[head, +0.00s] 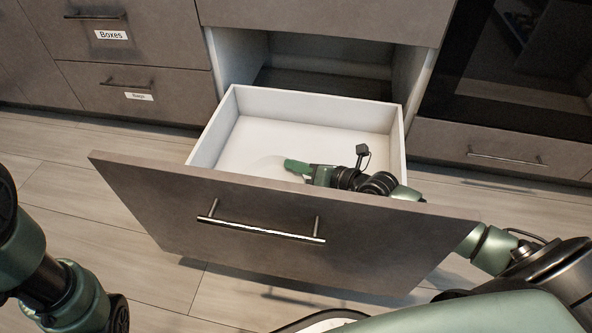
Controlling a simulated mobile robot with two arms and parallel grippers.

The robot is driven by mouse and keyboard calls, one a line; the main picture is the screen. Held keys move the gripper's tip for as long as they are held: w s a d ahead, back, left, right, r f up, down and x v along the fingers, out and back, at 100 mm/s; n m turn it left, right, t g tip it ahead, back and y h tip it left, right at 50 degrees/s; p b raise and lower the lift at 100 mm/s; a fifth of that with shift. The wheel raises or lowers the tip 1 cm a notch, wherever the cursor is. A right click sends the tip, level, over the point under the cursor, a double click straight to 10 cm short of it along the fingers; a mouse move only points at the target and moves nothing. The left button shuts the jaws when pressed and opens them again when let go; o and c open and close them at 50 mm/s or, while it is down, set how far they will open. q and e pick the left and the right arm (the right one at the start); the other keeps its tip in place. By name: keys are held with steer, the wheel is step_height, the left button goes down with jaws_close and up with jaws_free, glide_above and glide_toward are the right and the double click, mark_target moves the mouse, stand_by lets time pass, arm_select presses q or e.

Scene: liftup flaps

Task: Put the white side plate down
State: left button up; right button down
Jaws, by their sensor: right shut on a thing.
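The white side plate (267,162) is faint against the white drawer floor; only a pale curved edge shows beside my right fingertips. My right gripper (294,166) is inside the open drawer, reaching in over its right side, and is shut on the plate's edge. The drawer front hides the lower part of the gripper. I cannot tell whether the plate touches the drawer floor. My left arm shows at the lower left, outside the drawer, but its gripper is not in view.
The open drawer (222,128) has white walls and a wide grey front (180,210) with a metal handle (262,230). Its floor is otherwise bare. Closed drawers labelled "Boxes" (111,35) and "Bags" (138,97) are at left; a dark oven (510,70) is at right.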

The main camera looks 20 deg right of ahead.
steer(key=shift+r, duration=0.15)
steer(key=c, duration=1.6)
jaws_free()
steer(key=shift+s, duration=0.15)
steer(key=p+v, duration=0.4)
steer(key=v, duration=0.7)
steer(key=shift+s+d, duration=0.25)
steer(key=shift+s, duration=0.05)
